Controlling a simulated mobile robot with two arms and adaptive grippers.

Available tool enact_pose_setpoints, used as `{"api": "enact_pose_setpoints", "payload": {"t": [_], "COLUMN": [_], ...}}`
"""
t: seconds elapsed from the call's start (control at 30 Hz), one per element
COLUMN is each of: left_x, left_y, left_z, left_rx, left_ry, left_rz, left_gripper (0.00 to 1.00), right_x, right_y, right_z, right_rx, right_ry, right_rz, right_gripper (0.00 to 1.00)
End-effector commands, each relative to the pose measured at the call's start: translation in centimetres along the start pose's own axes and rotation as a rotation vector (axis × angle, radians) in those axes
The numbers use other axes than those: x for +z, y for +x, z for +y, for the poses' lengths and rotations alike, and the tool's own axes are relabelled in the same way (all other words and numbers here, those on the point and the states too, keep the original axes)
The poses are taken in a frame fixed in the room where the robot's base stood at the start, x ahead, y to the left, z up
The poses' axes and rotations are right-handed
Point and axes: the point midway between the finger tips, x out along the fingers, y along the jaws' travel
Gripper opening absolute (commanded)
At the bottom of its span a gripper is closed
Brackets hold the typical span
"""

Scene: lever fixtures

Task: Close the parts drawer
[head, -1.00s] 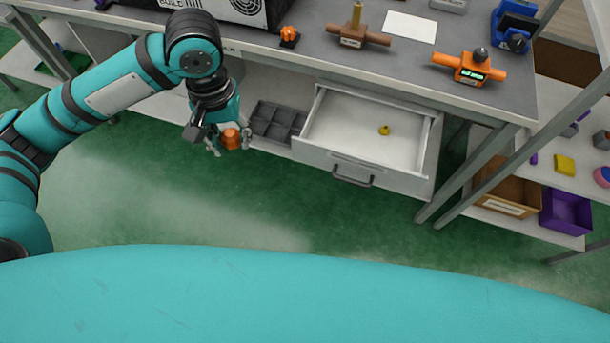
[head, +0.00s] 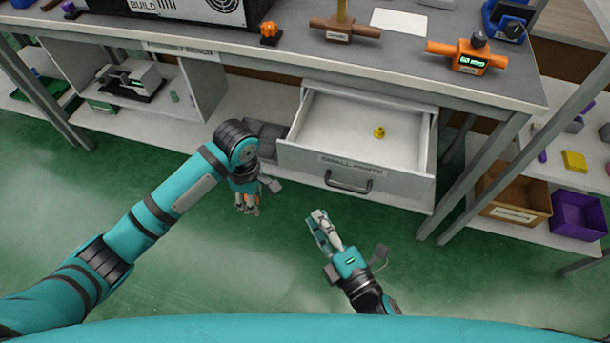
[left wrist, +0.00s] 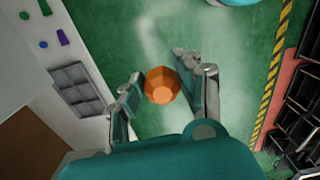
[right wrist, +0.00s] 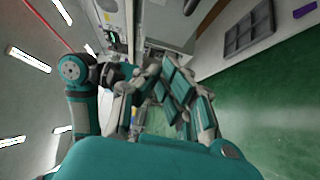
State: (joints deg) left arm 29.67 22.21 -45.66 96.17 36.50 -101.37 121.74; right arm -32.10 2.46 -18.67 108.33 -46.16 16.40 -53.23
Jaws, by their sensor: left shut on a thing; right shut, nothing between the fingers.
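The parts drawer (head: 305,160) is white and stands pulled open under the bench, with a dark bar handle (head: 348,183) on its labelled front. A small yellow piece (head: 379,132) lies inside it. My right gripper (head: 320,222) is shut and empty, in front of and below the handle, apart from it. Its fingers fill the middle of the right wrist view (right wrist: 165,100). My left gripper (head: 247,208) is left of the drawer, shut on an orange faceted piece (left wrist: 161,85), which shows between its fingers in the left wrist view.
A grey compartment tray (left wrist: 82,90) lies on the lower shelf left of the drawer, partly hidden by my left arm in the head view. A bench leg (head: 480,175) stands right of the drawer. Brown (head: 513,190) and purple (head: 578,214) bins sit farther right. Green floor in front is clear.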

Motion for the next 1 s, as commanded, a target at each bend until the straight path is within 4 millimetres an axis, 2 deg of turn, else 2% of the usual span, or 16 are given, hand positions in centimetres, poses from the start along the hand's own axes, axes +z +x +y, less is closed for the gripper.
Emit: {"api": "enact_pose_setpoints", "payload": {"t": [0.47,0.5,0.7,1.0], "left_x": [0.0,0.0,0.0,0.0], "left_y": [-0.8,-0.9,-1.2,-1.2], "left_z": [0.0,0.0,0.0,0.0], "left_rx": [0.0,0.0,0.0,0.0], "left_ry": [0.003,0.003,0.004,0.004], "left_rz": [-0.001,-0.001,-0.001,-0.001], "left_gripper": [0.16,0.16,0.16,0.16], "right_x": [0.1,0.6,2.4,2.9], "right_y": [9.6,10.0,11.6,12.1], "right_z": [0.1,0.1,0.0,-0.1], "right_rx": [0.0,-0.001,-0.002,-0.003], "right_ry": [0.003,0.0,0.002,0.005], "right_rz": [-0.001,-0.001,-0.001,-0.001], "right_gripper": [0.0,0.0,0.0,0.0]}}
